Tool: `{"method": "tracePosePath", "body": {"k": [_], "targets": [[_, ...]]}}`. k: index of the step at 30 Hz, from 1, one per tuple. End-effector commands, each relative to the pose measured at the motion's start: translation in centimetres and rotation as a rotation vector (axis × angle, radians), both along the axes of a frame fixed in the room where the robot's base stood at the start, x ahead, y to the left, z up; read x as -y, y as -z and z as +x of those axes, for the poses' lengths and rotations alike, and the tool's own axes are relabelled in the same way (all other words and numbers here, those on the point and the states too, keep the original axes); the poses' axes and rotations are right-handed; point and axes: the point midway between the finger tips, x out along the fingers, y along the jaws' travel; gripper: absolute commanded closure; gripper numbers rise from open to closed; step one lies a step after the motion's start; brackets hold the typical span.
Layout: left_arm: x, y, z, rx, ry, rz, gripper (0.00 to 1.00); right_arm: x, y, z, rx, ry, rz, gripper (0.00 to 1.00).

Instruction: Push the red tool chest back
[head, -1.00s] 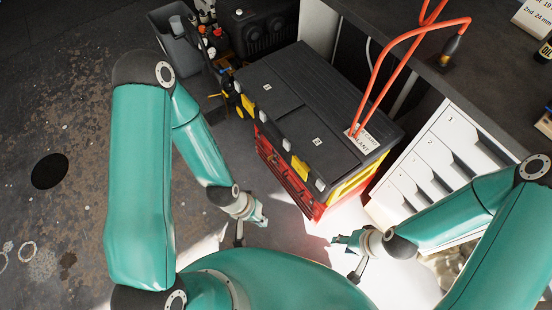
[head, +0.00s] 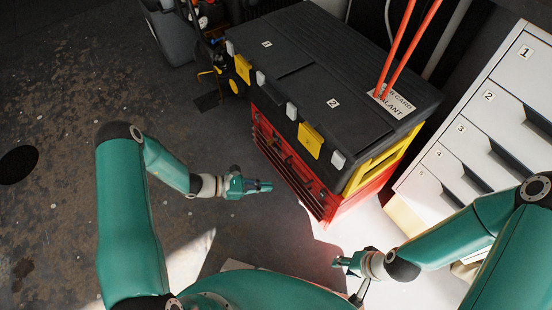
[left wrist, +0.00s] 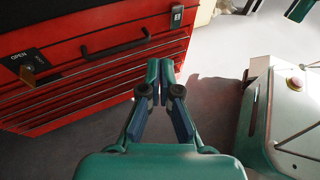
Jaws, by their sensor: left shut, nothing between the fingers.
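The red tool chest (head: 290,170) stands on the floor against the bench side, with a black-lidded case (head: 310,85) with yellow parts on top of it. In the left wrist view its red drawer front (left wrist: 75,68) fills the left, with a dark handle and an "OPEN" label. My left gripper (head: 268,186) is shut and empty, pointing at the chest's front from the left. A small gap seems to lie between them; contact cannot be confirmed. The closed fingertips also show in the left wrist view (left wrist: 160,65). My right gripper (head: 338,262) is low, in front of the chest's right end; its fingers are too small to judge.
A white numbered drawer cabinet (head: 480,120) stands close to the chest's right. Orange bars (head: 405,45) rise above the black case. Dark equipment (head: 185,30) stands behind left. The floor (head: 75,100) at left is open.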

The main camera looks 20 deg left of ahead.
Motion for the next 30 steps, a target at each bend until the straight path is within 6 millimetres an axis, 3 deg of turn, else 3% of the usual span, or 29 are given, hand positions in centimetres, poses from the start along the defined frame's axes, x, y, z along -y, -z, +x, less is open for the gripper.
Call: {"method": "tracePosePath", "body": {"k": [1,3,7,11,17,30], "targets": [[-2.1,2.7,2.1,0.028,-0.106,-0.057,1.0,0.0,3.2,0.0,0.0,0.0,0.0,0.6],[-4.6,3.2,4.4,0.07,-0.228,-0.125,1.0,0.0,4.7,0.0,0.0,0.0,0.0,0.6],[-8.5,3.5,7.0,0.141,-0.386,-0.206,1.0,0.0,6.4,0.0,0.001,0.0,0.0,0.6],[-10.3,3.3,8.1,0.179,-0.454,-0.242,1.0,0.0,6.9,0.0,0.001,0.0,0.0,0.6],[-9.4,3.1,9.7,0.187,-0.461,-0.247,1.0,0.0,7.4,0.0,0.001,0.0,0.0,0.6],[-4.0,3.3,16.4,0.187,-0.458,-0.246,1.0,0.0,10.3,0.0,0.001,0.0,0.0,0.6]]}}
